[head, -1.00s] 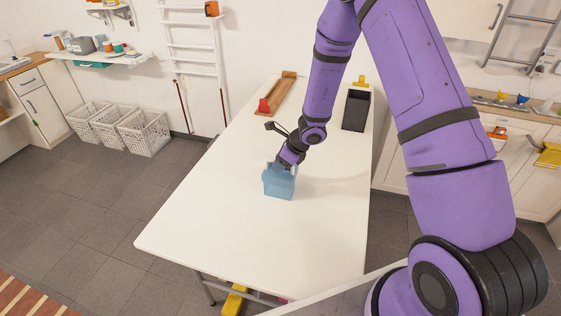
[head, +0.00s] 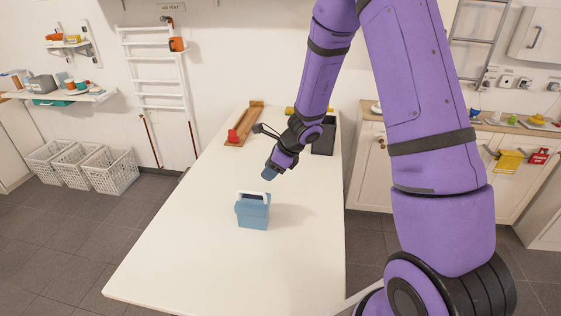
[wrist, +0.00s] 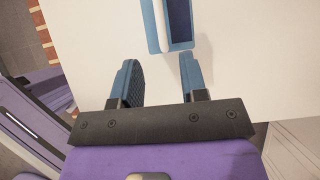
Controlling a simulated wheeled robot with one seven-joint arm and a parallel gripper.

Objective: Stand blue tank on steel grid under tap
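The blue tank (head: 253,213) stands upright on the white table (head: 190,250), with its pale handle on top. My gripper (head: 270,174) is above and behind it in the head view, apart from it. In the wrist view, my gripper (wrist: 160,80) has its two blue-padded fingers spread with nothing between them. Part of the tank (wrist: 180,25) shows at the top of that view, beyond the fingertips, with its handle and dark blue opening. I cannot make out a steel grid or a tap in either view.
A wooden tray with a red piece (head: 240,127) and a dark box (head: 324,138) stand at the table's far end. White baskets (head: 108,170) stand on the floor at left. A counter (head: 500,126) runs along the right wall. The table's near part is clear.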

